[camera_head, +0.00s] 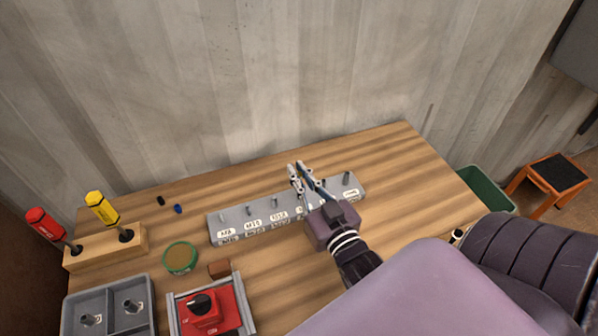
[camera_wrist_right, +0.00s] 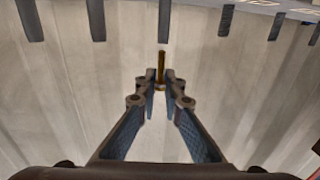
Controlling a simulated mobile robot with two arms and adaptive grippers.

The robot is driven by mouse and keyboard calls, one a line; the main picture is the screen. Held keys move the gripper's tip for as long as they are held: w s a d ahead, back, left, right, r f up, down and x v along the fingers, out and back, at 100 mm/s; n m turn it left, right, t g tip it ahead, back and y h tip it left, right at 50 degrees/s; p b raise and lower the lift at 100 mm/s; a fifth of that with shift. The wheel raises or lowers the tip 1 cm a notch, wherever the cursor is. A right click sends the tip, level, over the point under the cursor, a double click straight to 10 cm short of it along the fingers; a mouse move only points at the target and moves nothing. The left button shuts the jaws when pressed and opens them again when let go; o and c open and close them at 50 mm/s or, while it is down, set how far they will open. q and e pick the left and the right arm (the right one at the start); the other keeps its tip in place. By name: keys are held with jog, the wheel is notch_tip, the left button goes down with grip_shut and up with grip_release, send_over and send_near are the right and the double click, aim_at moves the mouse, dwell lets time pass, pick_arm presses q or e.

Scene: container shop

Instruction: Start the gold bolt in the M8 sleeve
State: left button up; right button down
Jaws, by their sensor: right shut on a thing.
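My right gripper (camera_head: 301,178) is over the back of a grey block (camera_head: 237,229) with a row of upright posts and white labels. The leftmost label seems to read M8, with a post (camera_head: 222,216) behind it; I cannot tell for sure which post is the M8 sleeve. In the right wrist view my right gripper (camera_wrist_right: 160,82) is shut on the gold bolt (camera_wrist_right: 162,65), its shaft pointing toward one dark post (camera_wrist_right: 165,18), with a visible gap between them. The bolt is too small to make out in the head view. My left gripper is not in view.
Left of the block are a green-rimmed round tin (camera_head: 180,259), a brown block (camera_head: 219,268), a red device (camera_head: 212,308), a grey tray (camera_head: 109,309) and a wooden holder (camera_head: 105,249) with screwdrivers. A corrugated wall (camera_head: 250,80) stands behind. The table right of the block is clear.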

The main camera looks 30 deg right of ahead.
jog(key=shift+p, duration=0.6)
dwell(1.0)
jog(key=shift+f+b, duration=0.75)
jog(key=shift+f, duration=0.45)
dwell(0.4)
jog(key=c, duration=2)
grip_release()
notch_tip(320, 180, up, 6)
jog(key=p, duration=0.7)
jog(key=shift+r, duration=0.1)
